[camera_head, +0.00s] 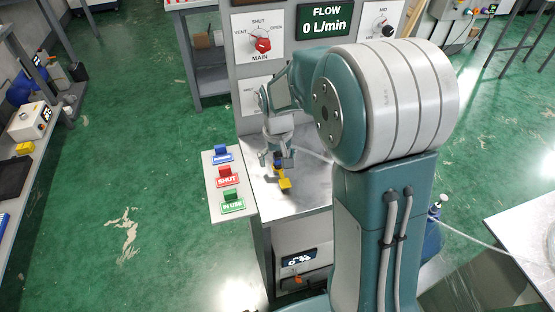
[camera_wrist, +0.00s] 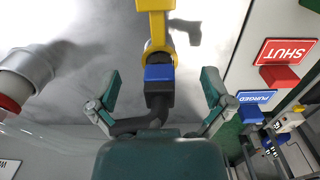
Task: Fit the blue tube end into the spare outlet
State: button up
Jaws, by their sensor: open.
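The blue tube end (camera_wrist: 158,73) is a blue band on a black tube (camera_wrist: 155,100). In the wrist view it meets the ring of a yellow outlet fitting (camera_wrist: 157,22), in line with it. How deep it sits in the ring I cannot tell. The yellow fitting also shows on the bench in the head view (camera_head: 285,184). My gripper (camera_wrist: 161,78) is open, its two fingers apart on either side of the blue end and black tube, with gaps on both sides. In the head view my gripper (camera_head: 279,150) is over the bench, partly hidden by my arm.
The metal bench top (camera_head: 310,185) is mostly bare. Blue, red SHUT (camera_head: 226,179) and green IN USE (camera_head: 232,204) tags stand on a plate to its left. A panel with a red MAIN knob (camera_head: 262,45) and a flow display (camera_head: 325,22) rises behind.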

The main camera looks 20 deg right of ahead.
jog(key=shift+r, duration=2.85)
jog(key=shift+s+r, duration=0.1)
jog(key=shift+r, duration=0.05)
jog(key=s+r+t, duration=0.2)
jog(key=s+r, duration=0.3)
jog(key=s, duration=0.5)
jog(key=s+r+t, duration=0.3)
jog(key=s+r, duration=0.2)
jog(key=s, duration=0.6)
jog(key=shift+t, duration=0.3)
